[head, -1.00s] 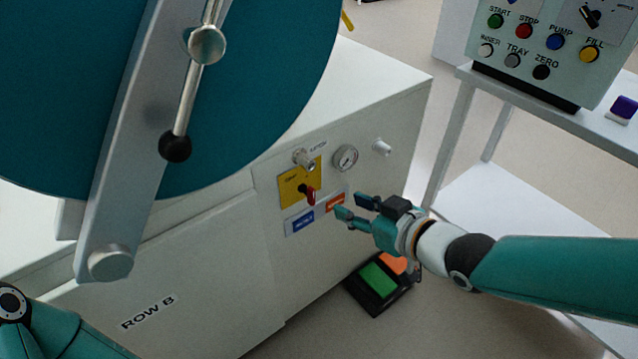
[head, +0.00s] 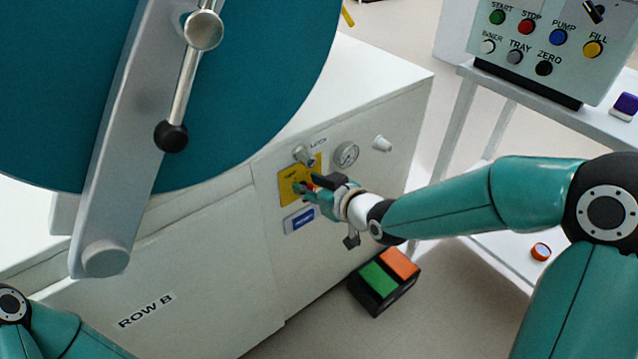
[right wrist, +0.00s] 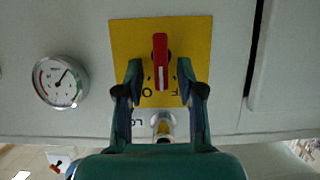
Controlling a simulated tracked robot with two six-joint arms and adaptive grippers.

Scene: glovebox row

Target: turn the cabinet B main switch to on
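The main switch is a red handle (right wrist: 160,62) on a yellow plate (right wrist: 190,38) on the front of the white ROW B cabinet (head: 200,265). The plate also shows in the head view (head: 288,194). My right gripper (head: 306,186) is at the plate and partly hides the handle in the head view. In the right wrist view its two fingers (right wrist: 160,72) are open, one on each side of the handle, with a visible gap on both sides. The handle stands upright in that view. Of my left arm, only a link shows at bottom left; its gripper is out of view.
Close to the switch are a lock knob (head: 303,154), a round gauge (head: 345,154), a white knob (head: 381,143) and a blue label (head: 299,220). A green-and-orange pedal (head: 384,280) lies on the floor below. A button panel (head: 548,45) stands on a bench at right.

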